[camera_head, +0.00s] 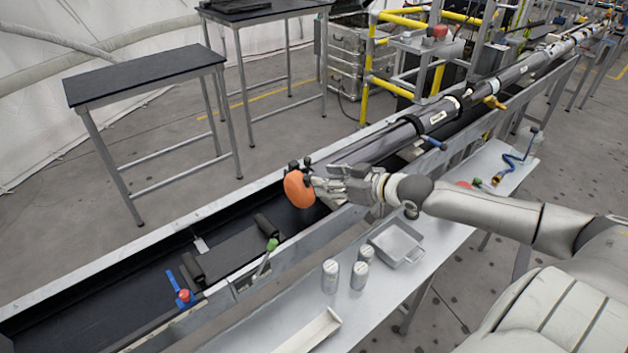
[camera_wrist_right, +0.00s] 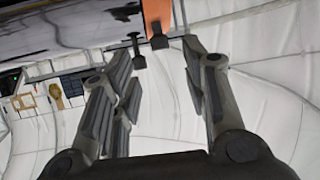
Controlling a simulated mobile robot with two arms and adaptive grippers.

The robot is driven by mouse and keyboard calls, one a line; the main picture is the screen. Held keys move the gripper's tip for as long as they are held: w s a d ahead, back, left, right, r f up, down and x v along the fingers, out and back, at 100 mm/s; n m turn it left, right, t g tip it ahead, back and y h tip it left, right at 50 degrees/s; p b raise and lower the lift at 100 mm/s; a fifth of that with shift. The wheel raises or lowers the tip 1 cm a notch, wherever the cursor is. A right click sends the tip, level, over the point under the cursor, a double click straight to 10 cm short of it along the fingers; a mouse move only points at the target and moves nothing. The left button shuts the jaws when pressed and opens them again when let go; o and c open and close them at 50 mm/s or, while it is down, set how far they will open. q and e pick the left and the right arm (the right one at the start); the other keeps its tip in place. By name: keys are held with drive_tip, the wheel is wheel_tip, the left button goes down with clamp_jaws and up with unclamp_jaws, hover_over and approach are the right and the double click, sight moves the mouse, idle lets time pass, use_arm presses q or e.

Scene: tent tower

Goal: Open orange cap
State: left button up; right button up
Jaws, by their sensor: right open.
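The orange cap (camera_head: 299,189) is a rounded disc at the near end of the long dark tube (camera_head: 383,143) in the head view. Small dark parts stick out at its top edge. In the wrist view, an orange strip of the cap (camera_wrist_right: 157,15) shows at the top, with dark knobs below it. My right gripper (camera_head: 316,182) is beside the cap, on its right side, and partly overlaps it. In the wrist view, the fingers of the right gripper (camera_wrist_right: 160,85) are apart with nothing between them. I cannot tell whether a finger touches the cap. My left gripper is not in view.
The tube lies along a long metal trough (camera_head: 100,265) with a green-knobbed lever (camera_head: 264,260) and a red-and-blue handle (camera_head: 184,295). A side bench (camera_head: 400,290) holds several grey canisters and a metal tray (camera_head: 396,243). A black table (camera_head: 145,75) stands at left.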

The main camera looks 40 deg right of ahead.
sight(309, 178)
drive_tip(key=shift+x, duration=1.5)
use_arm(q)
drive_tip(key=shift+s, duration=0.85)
use_arm(e)
drive_tip(key=x, duration=0.2)
drive_tip(key=shift+w+a+f, duration=0.1)
drive_tip(key=shift+w+f, duration=0.05)
drive_tip(key=shift+w, duration=0.15)
drive_tip(key=shift+c, duration=0.3)
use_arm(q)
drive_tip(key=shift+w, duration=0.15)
use_arm(e)
clamp_jaws()
